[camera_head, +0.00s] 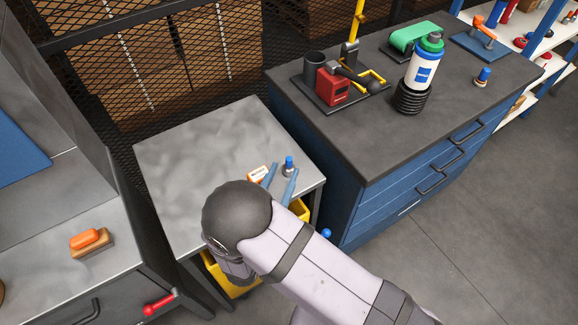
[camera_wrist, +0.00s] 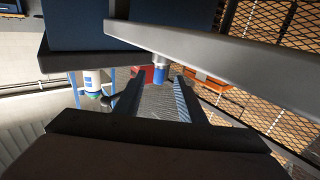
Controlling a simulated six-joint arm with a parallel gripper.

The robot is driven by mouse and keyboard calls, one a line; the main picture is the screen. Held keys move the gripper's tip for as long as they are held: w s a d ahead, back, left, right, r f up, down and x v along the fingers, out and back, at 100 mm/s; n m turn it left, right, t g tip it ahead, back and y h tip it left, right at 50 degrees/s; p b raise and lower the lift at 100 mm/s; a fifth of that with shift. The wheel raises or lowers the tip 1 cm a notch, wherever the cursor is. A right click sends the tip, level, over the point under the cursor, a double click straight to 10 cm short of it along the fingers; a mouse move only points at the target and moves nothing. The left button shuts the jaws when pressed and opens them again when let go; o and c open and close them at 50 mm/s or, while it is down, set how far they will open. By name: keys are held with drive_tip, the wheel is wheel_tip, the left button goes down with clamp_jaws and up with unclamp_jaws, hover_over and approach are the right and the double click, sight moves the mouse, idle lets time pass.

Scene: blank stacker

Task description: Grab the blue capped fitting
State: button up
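The blue capped fitting (camera_head: 289,167) stands upright on the grey table, its blue cap on top of a silver body. In the wrist view, which looks upside down, the fitting (camera_wrist: 160,70) shows between my fingertips and seems to lie just beyond them. My gripper (camera_head: 283,170) reaches across the table's right side with its two bluish fingers apart. My gripper also shows in the wrist view (camera_wrist: 159,76), open with nothing held. Whether the fingers touch the fitting cannot be told.
A small orange and white box (camera_head: 258,174) lies left of my fingers. Yellow bins (camera_head: 299,209) sit below the tabletop (camera_head: 200,150), partly hidden by my arm. A dark-topped blue cabinet (camera_head: 400,150) stands right, bearing a similar blue-topped piece (camera_head: 484,74). The table's back left is clear.

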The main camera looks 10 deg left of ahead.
sight(288, 165)
drive_tip(key=shift+w+d+f+p, duration=0.1)
drive_tip(key=shift+w+p, duration=0.2)
drive_tip(key=shift+w, duration=0.5)
drive_tip(key=shift+w+d+r+p, duration=0.1)
drive_tip(key=shift+w+p, duration=0.15)
drive_tip(key=shift+w, duration=0.6)
drive_tip(key=shift+w+d+f+p, duration=0.1)
drive_tip(key=shift+w+p, duration=0.2)
drive_tip(key=shift+w, duration=0.5)
clamp_jaws()
